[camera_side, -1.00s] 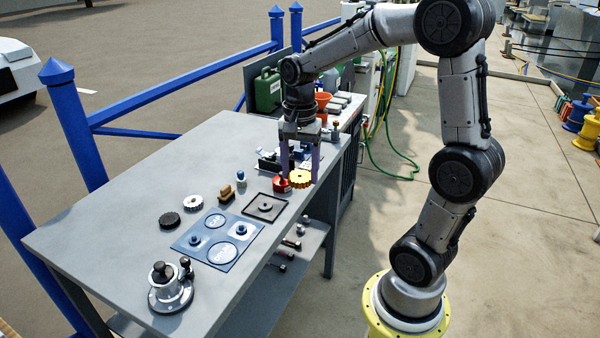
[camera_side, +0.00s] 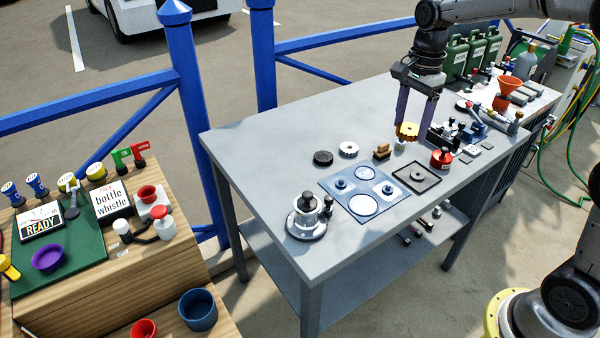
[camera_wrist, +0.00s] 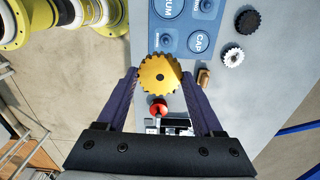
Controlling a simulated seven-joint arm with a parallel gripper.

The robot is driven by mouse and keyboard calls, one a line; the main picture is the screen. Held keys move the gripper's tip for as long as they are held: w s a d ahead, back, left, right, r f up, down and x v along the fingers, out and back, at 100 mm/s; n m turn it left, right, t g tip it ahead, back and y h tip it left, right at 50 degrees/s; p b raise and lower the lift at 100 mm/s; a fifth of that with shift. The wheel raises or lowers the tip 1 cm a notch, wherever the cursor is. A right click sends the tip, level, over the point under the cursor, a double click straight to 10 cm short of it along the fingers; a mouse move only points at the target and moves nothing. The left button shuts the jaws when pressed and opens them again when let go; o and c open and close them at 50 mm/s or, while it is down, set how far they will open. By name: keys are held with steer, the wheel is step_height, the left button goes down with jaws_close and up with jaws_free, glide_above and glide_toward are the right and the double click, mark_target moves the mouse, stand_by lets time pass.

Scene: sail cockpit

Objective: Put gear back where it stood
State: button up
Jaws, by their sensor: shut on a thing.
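My gripper (camera_side: 408,131) is shut on a gold toothed gear (camera_side: 407,131). In the wrist view the gear (camera_wrist: 160,80) lies flat between the fingertips. It appears to be held above the grey table (camera_side: 270,140), behind the square dark tray (camera_side: 404,186). A blue mat (camera_side: 365,190) with printed circles and two small pegs lies left of the tray. A black gear (camera_side: 323,158) and a white gear (camera_side: 348,149) lie behind the mat. The tray has a small dark piece at its middle.
A red knobbed object (camera_side: 441,158) stands right of the tray. A brown block (camera_side: 382,152) stands behind the mat, and a metal winch-like device (camera_side: 307,217) at the front left. Small fittings (camera_side: 462,130) and green cans (camera_side: 475,50) fill the far right.

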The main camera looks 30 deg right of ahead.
steer(key=w+a+f+n, duration=0.1)
steer(key=w+a+f, duration=0.1)
steer(key=w+a, duration=0.4)
steer(key=n, duration=0.2)
glide_above(299, 173)
steer(key=s, duration=0.1)
steer(key=f, duration=1.1)
steer(key=shift+s+d, duration=0.1)
steer(key=shift+s, duration=0.1)
steer(key=shift+w+f, duration=0.65)
steer(key=shift+f, duration=1.75)
steer(key=o, duration=1.5)
steer(key=shift+f, duration=0.15)
